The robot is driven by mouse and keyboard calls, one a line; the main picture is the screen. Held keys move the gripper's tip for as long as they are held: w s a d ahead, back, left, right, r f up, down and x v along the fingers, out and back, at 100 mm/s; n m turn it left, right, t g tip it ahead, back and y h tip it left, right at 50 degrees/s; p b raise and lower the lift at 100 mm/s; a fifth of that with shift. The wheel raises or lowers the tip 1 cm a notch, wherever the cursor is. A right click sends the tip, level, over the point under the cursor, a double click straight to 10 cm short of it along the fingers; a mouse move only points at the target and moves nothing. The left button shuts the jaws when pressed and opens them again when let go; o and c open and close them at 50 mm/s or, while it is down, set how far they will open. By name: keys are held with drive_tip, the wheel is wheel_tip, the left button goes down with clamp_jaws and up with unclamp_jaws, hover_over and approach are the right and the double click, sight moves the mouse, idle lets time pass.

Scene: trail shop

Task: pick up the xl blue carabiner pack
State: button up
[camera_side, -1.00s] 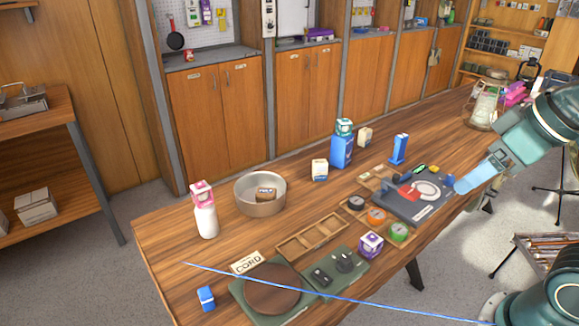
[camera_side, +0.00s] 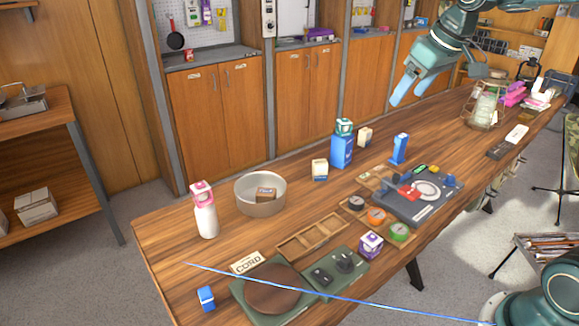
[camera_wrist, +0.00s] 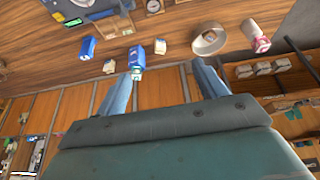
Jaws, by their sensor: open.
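No pack label is readable, so I cannot tell for sure which item is the xl blue carabiner pack. A large blue box (camera_side: 341,152) stands upright mid-table with a small teal-and-white box (camera_side: 344,127) on top. A slimmer upright blue pack (camera_side: 399,149) stands to its right. A small blue box (camera_side: 206,298) lies at the near left. My gripper (camera_side: 408,93) is open and empty, high above and behind the table's back edge. In the wrist view my gripper (camera_wrist: 164,72) has the large blue box (camera_wrist: 137,55) near its left finger; the slimmer pack (camera_wrist: 87,47) is farther left.
Small white boxes (camera_side: 319,169) flank the large blue box. A metal bowl (camera_side: 261,203), a white bottle (camera_side: 207,222) topped by a pink box, a wooden tray (camera_side: 312,238) and a grey case (camera_side: 415,208) share the table. Cabinets (camera_side: 305,92) stand behind.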

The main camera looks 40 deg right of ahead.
drive_tip(key=w+d+f, duration=0.2)
drive_tip(key=w+d, duration=0.5)
drive_tip(key=d, duration=0.1)
approach(405, 141)
drive_tip(key=shift+g, duration=0.3)
drive_tip(key=x, duration=0.7)
drive_tip(key=shift+w+d+f, duration=0.15)
drive_tip(key=shift+w, duration=0.1)
drive_tip(key=shift+w+f, duration=0.1)
drive_tip(key=shift+f, duration=0.05)
drive_tip(key=shift+x, duration=2.55)
drive_tip(key=shift+w+a, duration=0.15)
drive_tip(key=shift+a, duration=0.05)
